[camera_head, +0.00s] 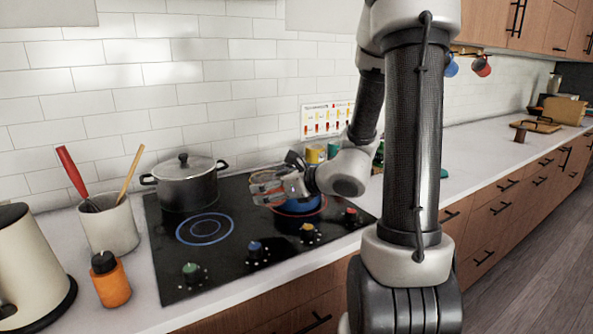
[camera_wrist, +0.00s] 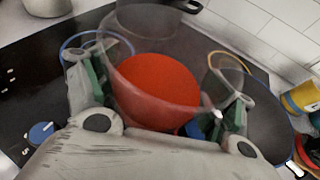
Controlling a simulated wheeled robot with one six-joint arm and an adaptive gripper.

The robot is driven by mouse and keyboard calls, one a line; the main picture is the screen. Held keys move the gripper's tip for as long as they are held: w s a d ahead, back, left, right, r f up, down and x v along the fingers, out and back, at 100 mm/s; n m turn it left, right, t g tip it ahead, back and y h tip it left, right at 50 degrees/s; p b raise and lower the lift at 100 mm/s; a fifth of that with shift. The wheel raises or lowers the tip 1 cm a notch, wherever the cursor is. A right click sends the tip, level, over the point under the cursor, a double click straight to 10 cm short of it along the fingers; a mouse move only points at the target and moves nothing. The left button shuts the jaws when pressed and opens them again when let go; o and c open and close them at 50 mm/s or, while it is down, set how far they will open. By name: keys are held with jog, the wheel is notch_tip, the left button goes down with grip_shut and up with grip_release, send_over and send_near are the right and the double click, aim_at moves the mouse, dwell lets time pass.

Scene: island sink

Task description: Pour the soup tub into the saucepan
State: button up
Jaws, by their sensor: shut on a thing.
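My gripper (camera_head: 268,188) is shut on the soup tub, above the cooktop.
A lidded black pot (camera_head: 188,188) stands at the cooktop's back left. A utensil crock (camera_head: 110,225), an orange bottle (camera_head: 111,283) and a cream kettle (camera_head: 30,260) stand left of the cooktop (camera_head: 180,275). A yellow container (camera_head: 315,154) stands behind the saucepan. The front left cooktop is clear.

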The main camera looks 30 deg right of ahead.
aim_at(271, 166)
jog(key=shift+w+d+r+m+g+y, duration=0.1)
jog(key=shift+d+r+m+g+y, duration=0.15)
jog(key=shift+r, duration=0.4)
jog(key=shift+w+d+r+m+g+y, duration=0.15)
jog(key=shift+d+r+m, duration=0.15)
jog(key=shift+r, duration=0.3)
jog(key=w+d+r+m+y, duration=0.1)
jog(key=d+r+m+g+y, duration=0.1)
jog(key=m, duration=0.1)
jog(key=shift+w+d+r+m, duration=0.25)
jog(key=shift+w+d+r, duration=0.1)
jog(key=shift+d, duration=0.05)
jog(key=shift+w+d+f+m+y, duration=0.1)
jog(key=shift+w+d+m+y, duration=0.1)
jog(key=shift+m+y, duration=0.3)
jog(key=shift+f, duration=0.1)
jog(key=shift+d+r+m+g+y+p, duration=0.1)
jog(key=shift+r+m+g+y+p, duration=0.3)
jog(key=shift+r+m+y, duration=0.25)
jog(key=shift+w+d+f+m+y+p, duration=0.15)
jog(key=shift+f+m+y+p, duration=0.2)
jog(key=shift+m, duration=0.35)
jog(key=shift+w+d+f+m+y+p, duration=0.15)
jog(key=shift+f+m+y+p, duration=0.15)
jog(key=shift+m, duration=0.35)
dwell(0.9)
